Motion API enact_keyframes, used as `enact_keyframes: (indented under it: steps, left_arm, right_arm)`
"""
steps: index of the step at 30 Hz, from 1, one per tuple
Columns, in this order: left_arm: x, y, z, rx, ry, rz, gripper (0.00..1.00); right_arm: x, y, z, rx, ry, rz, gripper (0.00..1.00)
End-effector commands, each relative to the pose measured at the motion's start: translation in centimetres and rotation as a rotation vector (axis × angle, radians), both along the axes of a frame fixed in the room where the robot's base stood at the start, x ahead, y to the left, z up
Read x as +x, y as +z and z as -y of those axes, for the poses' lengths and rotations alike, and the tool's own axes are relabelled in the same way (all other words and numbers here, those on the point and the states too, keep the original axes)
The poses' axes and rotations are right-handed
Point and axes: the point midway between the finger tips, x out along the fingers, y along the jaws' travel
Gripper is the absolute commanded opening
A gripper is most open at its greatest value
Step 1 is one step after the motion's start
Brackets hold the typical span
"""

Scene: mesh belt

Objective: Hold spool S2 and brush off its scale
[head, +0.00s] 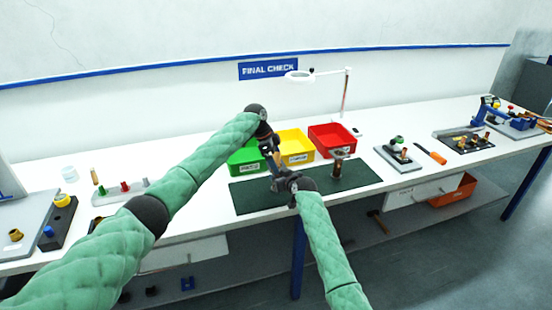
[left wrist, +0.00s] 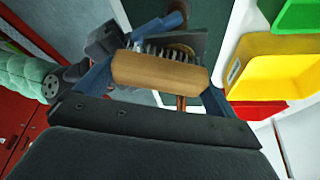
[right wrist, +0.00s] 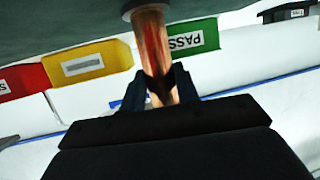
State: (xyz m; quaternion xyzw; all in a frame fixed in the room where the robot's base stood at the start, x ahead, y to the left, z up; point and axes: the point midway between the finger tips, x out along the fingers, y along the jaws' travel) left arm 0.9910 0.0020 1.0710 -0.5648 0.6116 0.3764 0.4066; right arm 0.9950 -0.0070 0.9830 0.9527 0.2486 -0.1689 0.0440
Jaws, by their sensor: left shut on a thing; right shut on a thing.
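My left gripper (head: 268,150) is shut on a brush with a wooden back (left wrist: 160,72) and dark bristles (left wrist: 172,52). My right gripper (head: 281,179) is shut on a copper-coloured spool (right wrist: 152,45), its fingers on either side of the shaft. Reddish streaks run along the shaft, and a dark flange shows at the top of the right wrist view. In the left wrist view the bristles are close to the spool and my right gripper (left wrist: 125,42); I cannot tell whether they touch. No S2 mark is readable. Another spool-like piece (head: 338,160) stands on the green mat (head: 250,203).
Green (head: 246,169), yellow (head: 299,160) and red (head: 347,151) bins stand behind the mat. A lamp (head: 299,75) rises at the back. A fixture plate (head: 398,163) and orange-handled tool (head: 430,153) lie right. The mat's right part is mostly clear.

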Motion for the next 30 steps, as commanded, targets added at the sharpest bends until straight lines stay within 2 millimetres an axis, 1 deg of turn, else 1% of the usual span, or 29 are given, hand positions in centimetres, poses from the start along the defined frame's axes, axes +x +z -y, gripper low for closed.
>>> enact_keyframes:
  steps: [30]
  left_arm:
    - [3.2, -0.2, 0.2, 0.0, 0.002, -0.001, 0.76]
  right_arm:
    - [0.0, 0.1, 0.0, 0.0, 0.0, 0.001, 0.04]
